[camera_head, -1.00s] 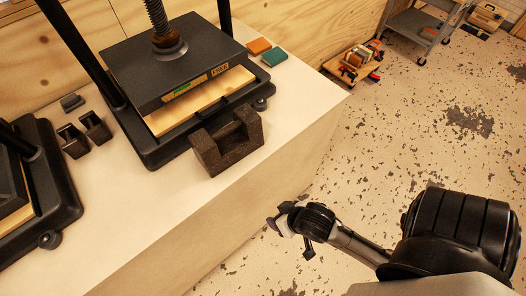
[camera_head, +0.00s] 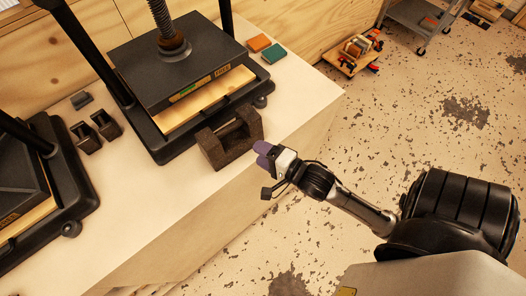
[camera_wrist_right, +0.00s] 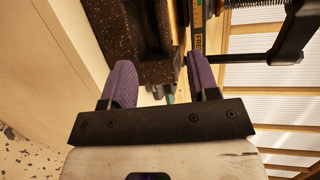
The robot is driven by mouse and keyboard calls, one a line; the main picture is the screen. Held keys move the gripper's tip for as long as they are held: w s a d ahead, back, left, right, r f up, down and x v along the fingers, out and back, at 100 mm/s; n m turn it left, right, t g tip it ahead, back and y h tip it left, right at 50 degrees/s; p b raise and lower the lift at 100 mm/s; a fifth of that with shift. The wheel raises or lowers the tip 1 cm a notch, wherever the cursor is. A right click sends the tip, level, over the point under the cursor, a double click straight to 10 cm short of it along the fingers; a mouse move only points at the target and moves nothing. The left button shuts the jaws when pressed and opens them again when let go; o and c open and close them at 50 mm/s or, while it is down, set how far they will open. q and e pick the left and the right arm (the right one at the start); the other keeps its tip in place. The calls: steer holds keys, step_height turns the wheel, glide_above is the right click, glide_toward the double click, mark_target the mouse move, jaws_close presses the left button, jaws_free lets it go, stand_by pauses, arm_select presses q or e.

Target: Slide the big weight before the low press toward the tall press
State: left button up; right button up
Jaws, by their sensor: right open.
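The big weight (camera_head: 216,152) is a dark, speckled block with a raised bar between two ends. It stands on the pale bench in front of the middle press (camera_head: 180,75), which has a screw, a black plate and a wooden board. Another press (camera_head: 75,200) is partly cut off at the left. My right gripper (camera_head: 264,154), with purple fingers, is open beside the weight's right end. In the wrist view, the fingers (camera_wrist_right: 163,85) are apart and the weight (camera_wrist_right: 130,30) is just beyond them. I cannot tell whether they touch it. My left gripper is not in view.
Small dark weights (camera_head: 95,130) sit between the presses. An orange block (camera_head: 259,43) and a green block (camera_head: 273,54) lie at the back right of the bench. The bench front (camera_head: 210,225) drops to the speckled floor. Bench top left of the weight is clear.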

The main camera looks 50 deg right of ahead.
mark_target(225, 135)
steer(key=shift+w, duration=0.1)
steer(key=w+f, duration=0.1)
steer(key=w, duration=0.8)
steer(key=w+f+b, duration=0.1)
steer(key=w, duration=0.3)
steer(key=shift+w+a+f, duration=0.2)
steer(key=shift+f, duration=0.1)
jaws_close()
stand_by(0.4)
stand_by(0.9)
